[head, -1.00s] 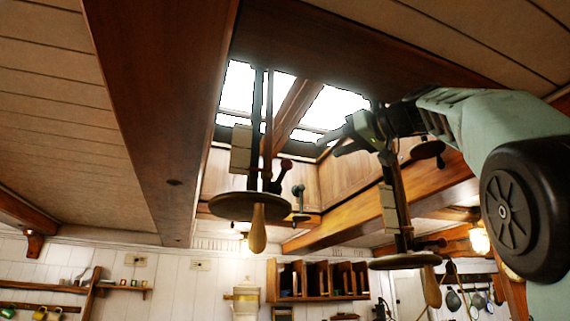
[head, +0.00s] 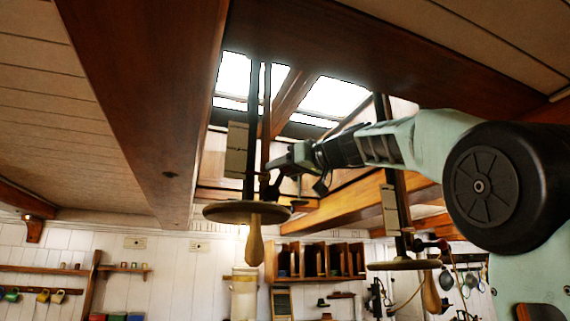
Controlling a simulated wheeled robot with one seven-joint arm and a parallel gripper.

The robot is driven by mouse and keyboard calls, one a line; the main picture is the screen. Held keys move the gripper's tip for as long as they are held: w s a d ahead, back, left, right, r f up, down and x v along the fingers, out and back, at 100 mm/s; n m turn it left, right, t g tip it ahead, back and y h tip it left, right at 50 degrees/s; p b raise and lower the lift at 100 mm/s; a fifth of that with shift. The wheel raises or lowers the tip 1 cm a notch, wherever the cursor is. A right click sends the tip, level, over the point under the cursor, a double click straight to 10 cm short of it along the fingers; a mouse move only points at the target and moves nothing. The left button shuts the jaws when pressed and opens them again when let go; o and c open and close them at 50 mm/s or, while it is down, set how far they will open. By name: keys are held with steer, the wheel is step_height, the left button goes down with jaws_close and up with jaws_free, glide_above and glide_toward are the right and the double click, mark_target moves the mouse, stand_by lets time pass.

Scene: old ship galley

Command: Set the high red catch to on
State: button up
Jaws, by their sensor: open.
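A dark red catch (head: 268,188) with a rounded knob sits low on the left hanging fixture, just above its round wooden disc (head: 225,211). A similar reddish catch (head: 430,245) shows lower in the picture, on the right hanging fixture. My gripper (head: 281,168) is open and reaches in from the right, close to the left catch. It partly overlaps that catch in view, and I cannot tell whether they touch. The exact setting of the catch is too small and too covered to read.
Dark vertical rods (head: 252,130) rise from the left disc toward the bright skylight (head: 335,97). A wooden handle (head: 254,245) hangs under that disc. Heavy ceiling beams (head: 150,90) flank the opening. A wooden rack (head: 320,262) is on the far wall.

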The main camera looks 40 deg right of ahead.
jaws_close()
steer(key=shift+f, duration=0.1)
steer(key=shift+b, duration=0.4)
steer(key=m+b, duration=0.1)
steer(key=b, duration=0.1)
steer(key=d+f+m+t+b, duration=0.1)
steer(key=b, duration=0.2)
steer(key=shift+s+f, duration=0.15)
steer(key=shift+s, duration=0.05)
steer(key=shift+s+d+f+m+t+h+b, duration=0.15)
steer(key=shift+d+f+m+t+h+b, duration=0.55)
steer(key=shift+m+b, duration=1.65)
steer(key=shift+s+d+f+m+t+h+b, duration=0.1)
steer(key=shift+d+f+m+t+h+b, duration=0.15)
steer(key=shift+f+m+t+h+b, duration=1.5)
steer(key=shift+s+d+r+m+g+h+b, duration=0.2)
steer(key=shift+d+m+h+b, duration=0.4)
steer(key=shift+m+b, duration=2.4)
steer(key=shift+w+m+p, duration=0.1)
steer(key=shift+m+p, duration=0.3)
steer(key=shift+m, duration=0.1)
